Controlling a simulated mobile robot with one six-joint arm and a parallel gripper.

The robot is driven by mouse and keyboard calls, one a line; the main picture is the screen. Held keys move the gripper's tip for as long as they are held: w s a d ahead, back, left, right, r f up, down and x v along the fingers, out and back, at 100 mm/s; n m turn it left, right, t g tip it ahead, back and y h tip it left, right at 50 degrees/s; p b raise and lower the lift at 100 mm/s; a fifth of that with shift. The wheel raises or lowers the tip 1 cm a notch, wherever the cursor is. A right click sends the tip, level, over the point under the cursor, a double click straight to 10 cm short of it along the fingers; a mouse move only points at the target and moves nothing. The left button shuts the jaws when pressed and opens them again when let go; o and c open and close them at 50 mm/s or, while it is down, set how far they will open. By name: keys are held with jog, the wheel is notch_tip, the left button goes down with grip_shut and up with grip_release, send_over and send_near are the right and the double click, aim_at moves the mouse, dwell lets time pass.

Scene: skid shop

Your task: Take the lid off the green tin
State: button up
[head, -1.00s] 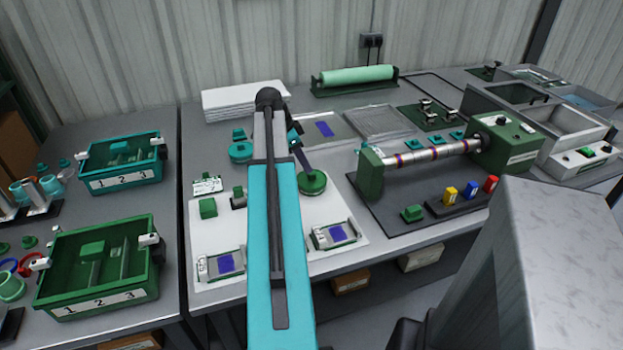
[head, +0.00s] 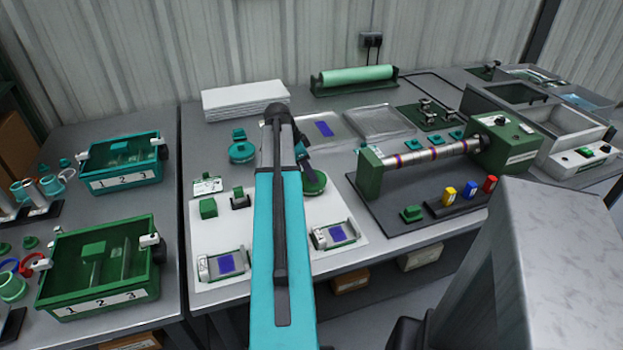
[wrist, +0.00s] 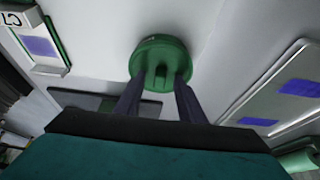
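The green tin (head: 316,186) is round and stands on the white mat, partly hidden behind my arm in the head view. In the wrist view its round green top (wrist: 160,50) has a raised grip in the middle. My gripper (wrist: 158,82) is right at it, with its two dark fingers apart, one on each side of the grip. I see a narrow gap between fingers and grip, but contact is hard to judge. In the head view my gripper (head: 310,172) is mostly hidden behind the arm.
A teal tin (head: 242,152) stands left of my arm. Two small framed trays with blue patches (head: 334,236) (head: 222,264) lie at the mat's front. A green roller machine (head: 370,172) stands to the right. Flat grey screens (head: 380,122) lie behind the tin.

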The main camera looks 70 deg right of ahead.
dwell(0.3)
grip_shut()
jog(key=shift+r, duration=0.2)
jog(key=shift+r, duration=1.2)
jog(key=w+a+r+b, duration=0.1)
jog(key=w+a, duration=0.1)
jog(key=a, duration=0.5)
jog(key=w+a+r+b, duration=0.1)
jog(key=w+a, duration=0.1)
jog(key=a, duration=0.6)
jog(key=shift+w+a, duration=0.2)
jog(key=shift+r, duration=0.1)
